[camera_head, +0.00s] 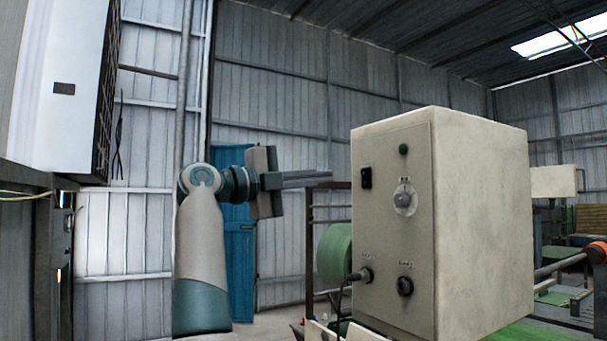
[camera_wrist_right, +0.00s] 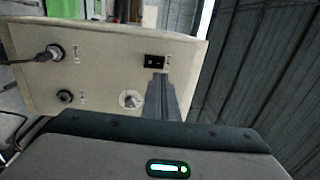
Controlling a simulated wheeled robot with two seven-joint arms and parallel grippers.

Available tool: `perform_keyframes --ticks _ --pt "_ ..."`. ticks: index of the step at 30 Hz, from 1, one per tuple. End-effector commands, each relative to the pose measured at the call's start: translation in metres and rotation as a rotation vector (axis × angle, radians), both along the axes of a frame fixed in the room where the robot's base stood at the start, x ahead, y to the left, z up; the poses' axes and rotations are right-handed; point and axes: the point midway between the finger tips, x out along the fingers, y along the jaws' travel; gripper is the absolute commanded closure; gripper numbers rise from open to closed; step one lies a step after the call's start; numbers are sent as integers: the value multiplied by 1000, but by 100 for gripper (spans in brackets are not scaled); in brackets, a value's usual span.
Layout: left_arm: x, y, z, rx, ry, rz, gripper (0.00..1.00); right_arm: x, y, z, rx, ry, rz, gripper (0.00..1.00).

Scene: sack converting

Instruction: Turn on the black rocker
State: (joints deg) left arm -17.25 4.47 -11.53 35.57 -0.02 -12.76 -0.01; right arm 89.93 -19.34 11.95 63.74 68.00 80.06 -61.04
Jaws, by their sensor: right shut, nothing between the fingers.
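The black rocker (camera_head: 366,177) is a small dark switch at the upper left of the front panel of a beige control box (camera_head: 480,220). It also shows in the wrist view (camera_wrist_right: 154,61), just beyond my fingertips. My right gripper (camera_head: 328,178) is shut and empty, its fingers pointing at the panel at about the rocker's height. In the head view, a gap shows between the fingertips and the box. I cannot tell which way the rocker is tipped. My left gripper is not in view.
A green roll (camera_head: 334,255) stands behind the box's left side. A white cabinet (camera_head: 60,85) is at the far left.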

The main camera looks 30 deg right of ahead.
Motion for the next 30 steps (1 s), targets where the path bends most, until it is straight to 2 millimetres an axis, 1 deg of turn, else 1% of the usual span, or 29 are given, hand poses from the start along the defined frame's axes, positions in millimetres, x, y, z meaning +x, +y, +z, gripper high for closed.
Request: perform_keyframes --ticks 1,6,10,15,21,30 --pt "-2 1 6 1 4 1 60 0 -10 4 1 1 -4 100" --pt "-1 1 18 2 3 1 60 3 -41 8 1 1 -3 100" --pt "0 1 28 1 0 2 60 4 -60 11 -1 1 -3 100" --pt "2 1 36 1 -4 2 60 6 -78 11 0 2 -2 100" --pt "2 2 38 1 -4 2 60 7 -85 11 0 1 0 100" --pt "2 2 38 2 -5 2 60 7 -85 10 0 1 0 100"
